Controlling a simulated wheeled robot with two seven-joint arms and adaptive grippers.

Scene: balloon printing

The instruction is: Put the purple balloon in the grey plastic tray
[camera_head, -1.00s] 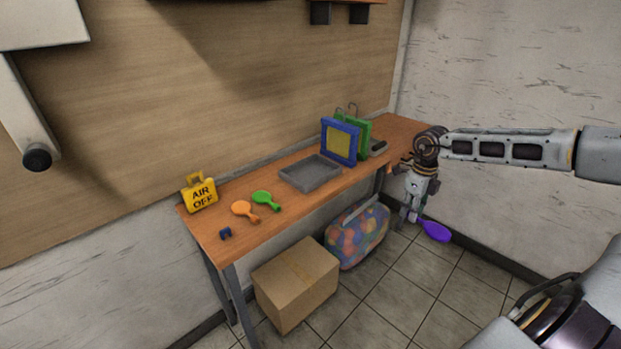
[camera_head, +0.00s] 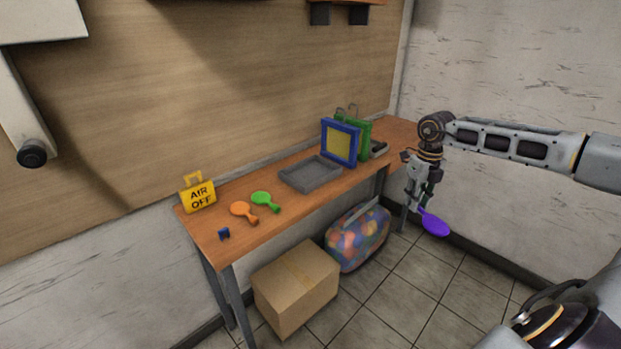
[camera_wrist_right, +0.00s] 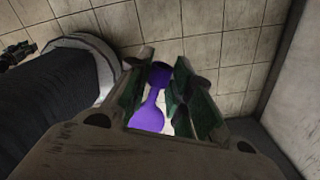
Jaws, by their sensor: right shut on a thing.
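The purple balloon (camera_head: 434,224) hangs in the air off the right end of the table, in front of the right wall. My right gripper (camera_head: 417,204) points down and is shut on the balloon's narrow neck. The right wrist view shows the purple balloon (camera_wrist_right: 149,115) between the two fingers of the gripper (camera_wrist_right: 160,85), over the tiled floor. The grey plastic tray (camera_head: 310,187) lies flat and empty on the wooden table, left of the gripper.
On the wooden table (camera_head: 270,222) are an orange balloon (camera_head: 242,210), a green balloon (camera_head: 265,200), a yellow AIR OFF sign (camera_head: 198,193), a small blue item (camera_head: 223,234) and a blue frame (camera_head: 340,142) right behind the tray. A cardboard box (camera_head: 298,288) and a bag of colourful balls (camera_head: 358,238) sit below.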

